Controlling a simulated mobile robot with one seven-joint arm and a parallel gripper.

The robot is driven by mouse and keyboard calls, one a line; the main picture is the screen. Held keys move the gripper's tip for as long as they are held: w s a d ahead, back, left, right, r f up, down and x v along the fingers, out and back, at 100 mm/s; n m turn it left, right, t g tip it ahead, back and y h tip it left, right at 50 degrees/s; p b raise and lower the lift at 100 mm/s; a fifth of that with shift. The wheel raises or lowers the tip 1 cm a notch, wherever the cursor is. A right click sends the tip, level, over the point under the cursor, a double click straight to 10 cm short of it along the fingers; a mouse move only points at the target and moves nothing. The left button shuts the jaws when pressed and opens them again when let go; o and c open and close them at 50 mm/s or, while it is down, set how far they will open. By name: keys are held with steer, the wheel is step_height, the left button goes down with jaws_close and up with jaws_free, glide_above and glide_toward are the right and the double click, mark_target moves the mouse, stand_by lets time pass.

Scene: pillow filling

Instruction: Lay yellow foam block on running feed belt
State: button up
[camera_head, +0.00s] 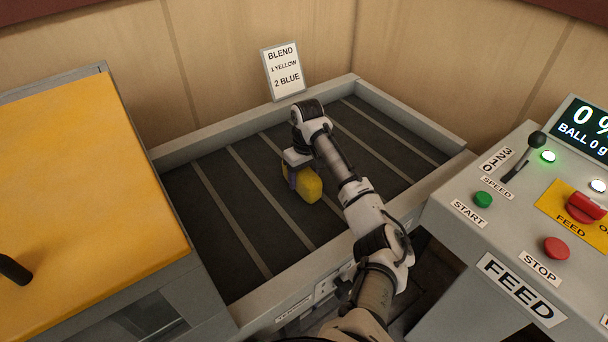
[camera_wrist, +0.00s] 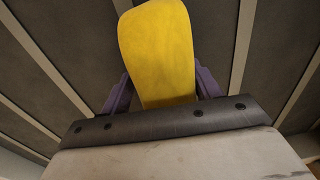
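The yellow foam block (camera_head: 307,187) is at my gripper, over the middle of the dark feed belt (camera_head: 212,222). In the wrist view the block (camera_wrist: 158,50) sits between the two purple fingers of my gripper (camera_wrist: 160,92), which press against its sides. The gripper (camera_head: 290,177) points down at the belt in the head view. The block is on the belt or just above it; I cannot tell which. The belt has pale cross slats. Whether it is running cannot be told from still frames.
A grey frame borders the belt. A sign (camera_head: 283,71) reading "BLEND 1 YELLOW 2 BLUE" stands at the back. A yellow-topped unit (camera_head: 85,170) is at left. The FEED panel (camera_head: 480,240) at right has a lever (camera_head: 523,157), green START, red STOP and a display reading 0 %.

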steer(key=shift+o, duration=0.5)
step_height(320, 180, up, 13)
steer(key=b, duration=0.1)
steer(key=shift+w+d+r, duration=0.15)
steer(key=shift+d, duration=0.05)
stand_by(6.3)
